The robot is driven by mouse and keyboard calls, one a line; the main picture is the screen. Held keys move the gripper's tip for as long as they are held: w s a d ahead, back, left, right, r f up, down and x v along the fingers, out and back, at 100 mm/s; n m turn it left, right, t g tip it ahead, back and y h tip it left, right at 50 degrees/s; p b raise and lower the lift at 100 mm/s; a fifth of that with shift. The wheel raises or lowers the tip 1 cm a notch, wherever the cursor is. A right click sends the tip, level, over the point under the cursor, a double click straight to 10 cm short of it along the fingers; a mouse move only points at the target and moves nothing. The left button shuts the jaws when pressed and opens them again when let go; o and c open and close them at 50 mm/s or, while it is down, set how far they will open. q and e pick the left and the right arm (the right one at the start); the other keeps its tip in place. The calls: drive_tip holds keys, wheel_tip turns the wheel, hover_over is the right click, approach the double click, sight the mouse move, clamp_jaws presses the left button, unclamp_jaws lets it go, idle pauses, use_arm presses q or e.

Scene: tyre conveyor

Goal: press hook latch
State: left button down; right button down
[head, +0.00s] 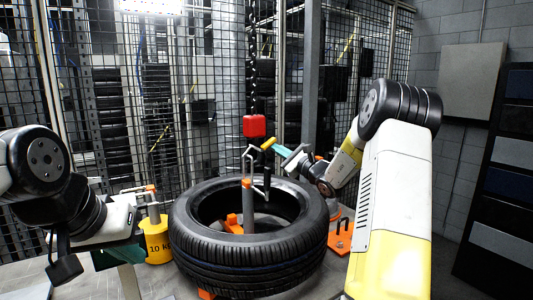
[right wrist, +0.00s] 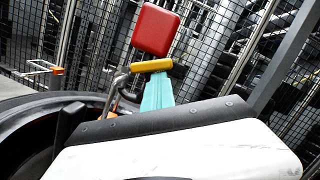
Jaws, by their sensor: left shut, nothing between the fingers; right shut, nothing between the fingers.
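A red hook block (head: 254,127) hangs on a chain above the tyre (head: 250,245), with a grey metal hook (head: 249,160) below it. My right gripper (head: 268,143) reaches in from the right. The latch itself is not clearly visible. My left gripper (head: 130,225) is shut and empty, left of the tyre, its fingers hard to see.
A yellow 10 kg weight (head: 157,240) stands between my left gripper and the tyre. An orange bracket (head: 341,236) lies right of the tyre. A mesh fence (head: 190,90) closes off the back.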

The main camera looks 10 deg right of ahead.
drive_tip(key=shift+a+r+n+g+y, duration=0.15)
drive_tip(key=shift+a+r+n+y, duration=0.1)
drive_tip(key=shift+r+n, duration=0.5)
drive_tip(key=shift+a+r+n+g+y, duration=0.15)
drive_tip(key=shift+r+n+y, duration=0.2)
drive_tip(key=shift+n, duration=0.7)
drive_tip(key=shift+r, duration=0.1)
drive_tip(key=d+f, duration=0.3)
drive_tip(key=f, duration=0.2)
drive_tip(key=v, duration=0.9)
drive_tip(key=shift+s+f+h, duration=0.2)
drive_tip(key=shift+f+h, duration=0.1)
drive_tip(key=shift+h, duration=0.1)
